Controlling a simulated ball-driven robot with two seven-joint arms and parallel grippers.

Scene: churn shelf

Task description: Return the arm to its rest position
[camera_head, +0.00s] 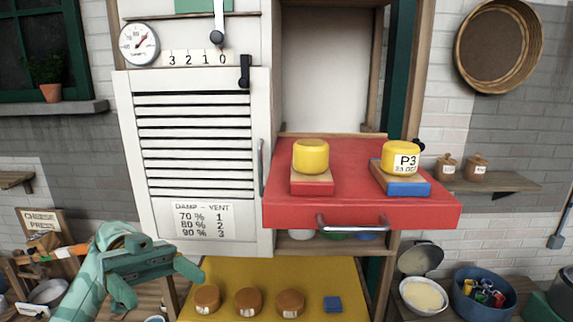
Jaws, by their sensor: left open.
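My left arm (92,281) comes in at the lower left, in mint green. My left gripper (158,283) is open, its fingers spread wide with nothing between them. It is in front of the lower left of the white slatted cabinet door (196,140), to the left of the yellow board (260,273). My right arm and gripper do not show.
A red drawer (430,209) stands pulled out, with yellow cheeses on a red block (312,185) and a blue block (406,187). On the yellow board are brown rounds (248,302) and a blue cube (332,304). A blue pot (483,303) stands lower right.

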